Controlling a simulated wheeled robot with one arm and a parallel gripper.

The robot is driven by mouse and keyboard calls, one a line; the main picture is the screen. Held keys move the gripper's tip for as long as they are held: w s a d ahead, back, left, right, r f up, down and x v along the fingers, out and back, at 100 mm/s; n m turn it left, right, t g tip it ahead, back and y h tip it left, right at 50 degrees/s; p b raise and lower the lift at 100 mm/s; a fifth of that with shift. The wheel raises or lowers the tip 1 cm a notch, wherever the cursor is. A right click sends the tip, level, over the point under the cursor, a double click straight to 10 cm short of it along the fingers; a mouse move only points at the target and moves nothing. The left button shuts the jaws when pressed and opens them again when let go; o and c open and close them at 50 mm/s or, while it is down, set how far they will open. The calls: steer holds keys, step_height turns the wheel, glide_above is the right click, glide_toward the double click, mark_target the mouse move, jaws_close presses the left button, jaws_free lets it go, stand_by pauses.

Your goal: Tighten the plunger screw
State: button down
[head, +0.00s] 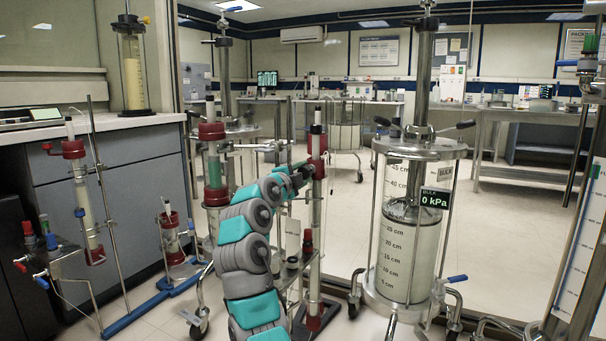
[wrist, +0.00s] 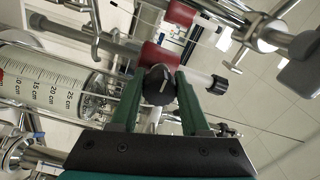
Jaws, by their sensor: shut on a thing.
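The plunger screw (wrist: 158,88) shows in the wrist view as a black round knob with a pale mark on its face. It sits against a red collar (wrist: 158,55) on a slim column. My gripper (wrist: 158,80) has its two green fingers on either side of the knob and is shut on it. The knob is hidden there by my gripper and wrist.
A large clear column (head: 408,230) with a scale and a "0 kPa" display (head: 433,199) stands to the right. Another column with red collars (head: 212,131) stands just left of my arm. A blue-footed stand (head: 135,315) is at left. Open floor (head: 500,240) lies to the right.

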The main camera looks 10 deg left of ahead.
stand_by(0.5)
steer(key=shift+c, duration=1.9)
jaws_free()
steer(key=shift+s+a+f+b, duration=0.2)
steer(key=shift+s+b, duration=0.25)
steer(key=shift+b, duration=0.3)
steer(key=b+v, duration=0.5)
steer(key=v, duration=0.1)
steer(key=shift+s+r, duration=0.15)
steer(key=shift+s, duration=0.2)
